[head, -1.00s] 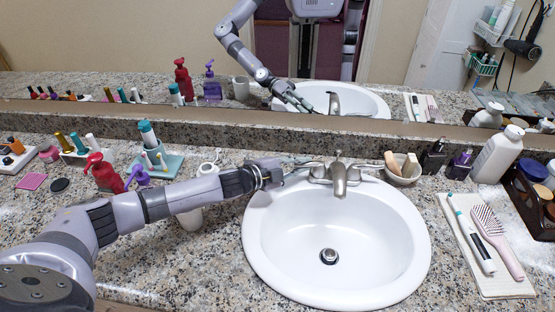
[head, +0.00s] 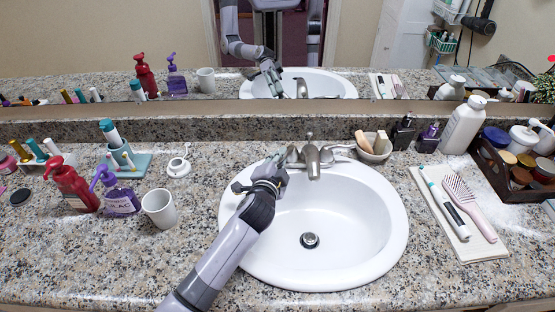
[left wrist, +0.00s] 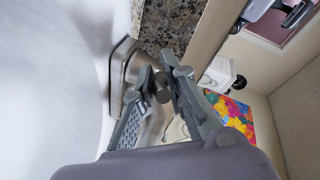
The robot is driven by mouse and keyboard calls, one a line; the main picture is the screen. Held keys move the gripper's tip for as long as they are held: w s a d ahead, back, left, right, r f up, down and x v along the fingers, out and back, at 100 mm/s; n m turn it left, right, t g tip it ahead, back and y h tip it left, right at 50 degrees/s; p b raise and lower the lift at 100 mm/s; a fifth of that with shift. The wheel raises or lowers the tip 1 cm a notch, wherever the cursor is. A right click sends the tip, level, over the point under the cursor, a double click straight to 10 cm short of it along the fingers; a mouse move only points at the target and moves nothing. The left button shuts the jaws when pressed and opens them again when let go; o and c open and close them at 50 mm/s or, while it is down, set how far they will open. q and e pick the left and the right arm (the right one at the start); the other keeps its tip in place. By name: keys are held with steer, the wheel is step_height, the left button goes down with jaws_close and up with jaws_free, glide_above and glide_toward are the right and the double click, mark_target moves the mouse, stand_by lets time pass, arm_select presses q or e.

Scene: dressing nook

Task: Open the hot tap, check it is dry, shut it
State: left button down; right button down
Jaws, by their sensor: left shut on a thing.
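The metal tap stands at the back rim of the white sink (head: 235,240), with its spout (head: 312,165) pointing into the basin. The hot tap's handle, on the left, is largely hidden by my left gripper (head: 279,166). The other handle (head: 341,148) shows clear on the right. In the left wrist view my left gripper (left wrist: 163,82) has its fingers closed on a metal part of the tap (left wrist: 162,93), apparently the left handle. No stream of water shows below the spout, and the basin around the drain (head: 310,240) looks empty. My right gripper is out of view.
Left of the sink stand a white cup (head: 160,209), a purple soap bottle (head: 120,196) and a red pump bottle (head: 73,188). A soap bowl (head: 373,151) sits behind the right rim. A towel (head: 482,243) with brushes lies right. A mirror spans the back.

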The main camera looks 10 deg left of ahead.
arm_select(q)
steer(key=shift+r, duration=0.15)
steer(key=c, duration=1.6)
jaws_free()
steer(key=shift+d, duration=0.1)
steer(key=shift+c, duration=0.2)
steer(key=v, duration=1.1)
steer(key=shift+s, duration=0.4)
